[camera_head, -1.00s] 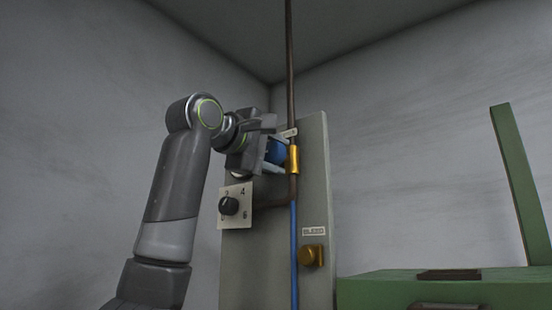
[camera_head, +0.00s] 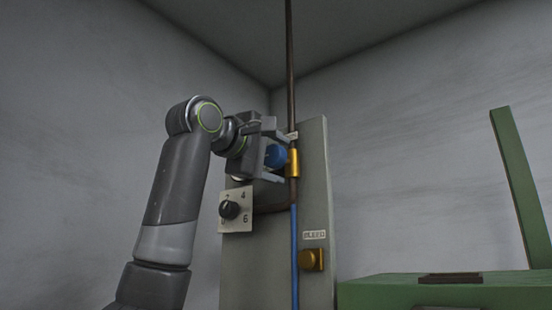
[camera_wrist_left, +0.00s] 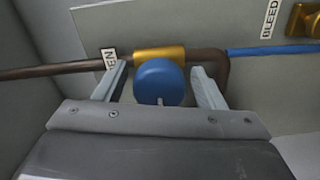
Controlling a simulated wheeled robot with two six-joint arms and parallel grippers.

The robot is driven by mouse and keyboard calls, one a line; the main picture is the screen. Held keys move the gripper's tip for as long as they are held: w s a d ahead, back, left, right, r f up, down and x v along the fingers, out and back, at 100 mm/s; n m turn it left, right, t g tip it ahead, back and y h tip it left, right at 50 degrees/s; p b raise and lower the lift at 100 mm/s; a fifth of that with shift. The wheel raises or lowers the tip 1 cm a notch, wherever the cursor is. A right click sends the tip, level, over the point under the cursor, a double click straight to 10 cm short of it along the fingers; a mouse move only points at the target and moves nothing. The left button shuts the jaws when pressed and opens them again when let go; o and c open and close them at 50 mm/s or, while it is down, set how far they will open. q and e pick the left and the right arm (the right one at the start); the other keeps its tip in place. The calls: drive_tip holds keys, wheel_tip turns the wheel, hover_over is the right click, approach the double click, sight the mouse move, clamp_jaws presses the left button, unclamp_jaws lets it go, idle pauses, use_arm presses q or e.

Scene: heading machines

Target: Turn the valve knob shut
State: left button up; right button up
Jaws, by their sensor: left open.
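The blue valve knob (camera_head: 275,156) sits on a brass valve body (camera_head: 293,163) in a dark pipe on the grey panel. My left gripper (camera_head: 282,158) is open, with one finger above the knob and one below it. In the left wrist view the round knob (camera_wrist_left: 160,80) lies between the two spread fingers, with a visible gap on each side. A pale mark shows at the knob's lower edge there. A label, partly hidden by a finger and ending in "EN" (camera_wrist_left: 109,58), is beside the valve. My right gripper is not in view.
A black dial (camera_head: 229,210) on a pale numbered plate is below my left wrist. A brass bleed fitting (camera_head: 311,259) under a "BLEED" label (camera_head: 314,235) is lower on the panel (camera_head: 315,200). A green machine (camera_head: 400,290) stands at the right.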

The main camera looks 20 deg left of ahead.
use_arm(q)
drive_tip(key=shift+s+a+f, duration=0.15)
drive_tip(key=shift+s, duration=0.2)
drive_tip(key=b+v, duration=0.7)
drive_tip(key=v, duration=0.9)
drive_tip(key=shift+s+r+b, duration=0.2)
drive_tip(key=shift+s+b, duration=0.1)
drive_tip(key=shift+b, duration=0.05)
